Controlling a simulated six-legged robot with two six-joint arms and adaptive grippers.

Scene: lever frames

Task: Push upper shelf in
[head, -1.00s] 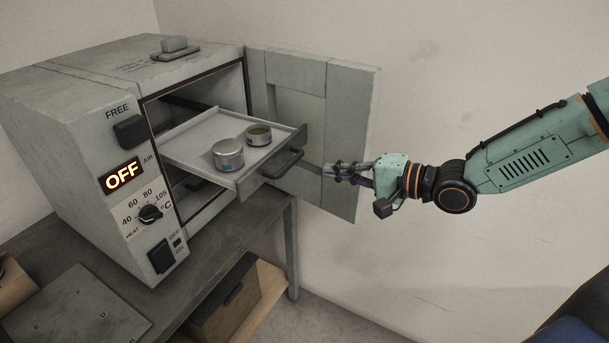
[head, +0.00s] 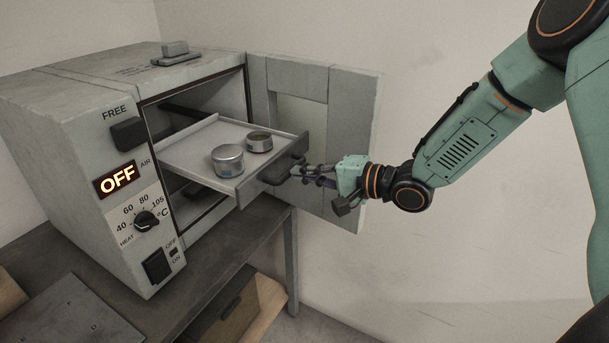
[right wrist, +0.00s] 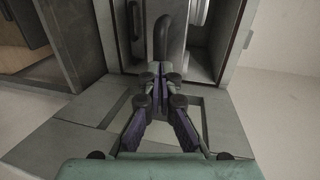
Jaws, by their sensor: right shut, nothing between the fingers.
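The upper shelf (head: 200,143) is a pale tray pulled partly out of the grey oven (head: 60,130). Two round metal tins, one nearer (head: 227,159) and one farther (head: 259,141), stand upright on it. The shelf's dark handle (head: 283,171) is on its front face; it also shows in the right wrist view (right wrist: 162,38). My right gripper (head: 296,173) is shut and empty, its fingertips close to the handle; I cannot tell whether they touch. In the right wrist view the fingertips (right wrist: 160,70) point at the handle. My left gripper is not in view.
The oven door (head: 345,130) stands open behind my right gripper. The oven rests on a dark table (head: 225,250). A wooden box (head: 235,310) is below it. A metal plate (head: 65,310) lies at the lower left. The display reads OFF.

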